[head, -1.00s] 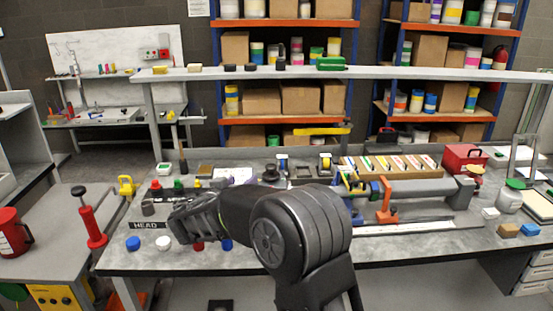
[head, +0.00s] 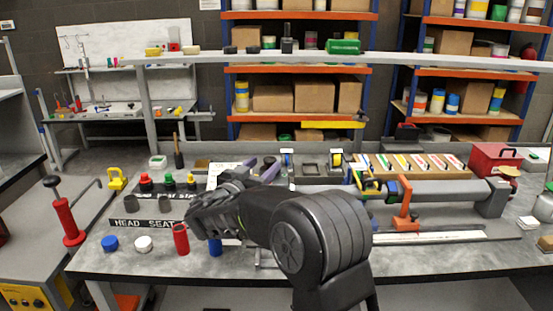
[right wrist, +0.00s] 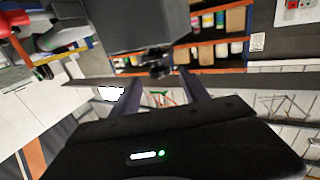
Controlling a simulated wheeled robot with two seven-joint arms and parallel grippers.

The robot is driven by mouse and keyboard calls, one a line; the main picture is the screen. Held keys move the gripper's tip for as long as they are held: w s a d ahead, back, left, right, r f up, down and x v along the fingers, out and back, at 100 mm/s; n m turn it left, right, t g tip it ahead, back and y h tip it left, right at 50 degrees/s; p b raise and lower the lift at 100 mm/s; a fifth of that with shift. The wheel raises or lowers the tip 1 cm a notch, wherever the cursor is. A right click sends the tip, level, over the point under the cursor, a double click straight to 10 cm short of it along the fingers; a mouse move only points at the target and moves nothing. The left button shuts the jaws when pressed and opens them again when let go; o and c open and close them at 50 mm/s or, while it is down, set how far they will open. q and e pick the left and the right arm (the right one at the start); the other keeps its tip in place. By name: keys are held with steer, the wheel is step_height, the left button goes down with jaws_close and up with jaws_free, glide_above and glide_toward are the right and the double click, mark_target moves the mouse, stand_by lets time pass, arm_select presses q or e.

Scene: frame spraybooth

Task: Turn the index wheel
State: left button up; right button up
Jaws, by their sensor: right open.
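My right arm reaches across the bench, and its black wrist (head: 215,210) is over the left-centre of the bench. Two purplish-grey fingers of my right gripper (head: 262,168) point towards the back of the bench, spread apart. In the right wrist view the fingers of my right gripper (right wrist: 160,88) are also apart. A dark boxy body (right wrist: 145,25) with a small dark knob-like part (right wrist: 156,66) shows beyond them, roughly between the fingertips. I cannot tell if that part is the index wheel or if the fingers touch it. My left gripper is not in view.
A rack lettered HEAD SEAT (head: 140,224), a red cylinder (head: 181,239), a blue cylinder (head: 215,247), a blue cap (head: 110,243) and a white cap (head: 143,244) are near my wrist. A clamped grey tube (head: 440,190) lies right. A raised shelf (head: 400,60) spans the back.

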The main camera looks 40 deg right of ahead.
steer(key=shift+w+d+r, duration=0.1)
steer(key=shift+w+d, duration=0.05)
steer(key=shift+d, duration=0.25)
steer(key=p+x, duration=0.2)
steer(key=x, duration=0.4)
steer(key=shift+p, duration=0.35)
steer(key=shift+w+d, duration=0.25)
steer(key=shift+d, duration=0.15)
jaws_close()
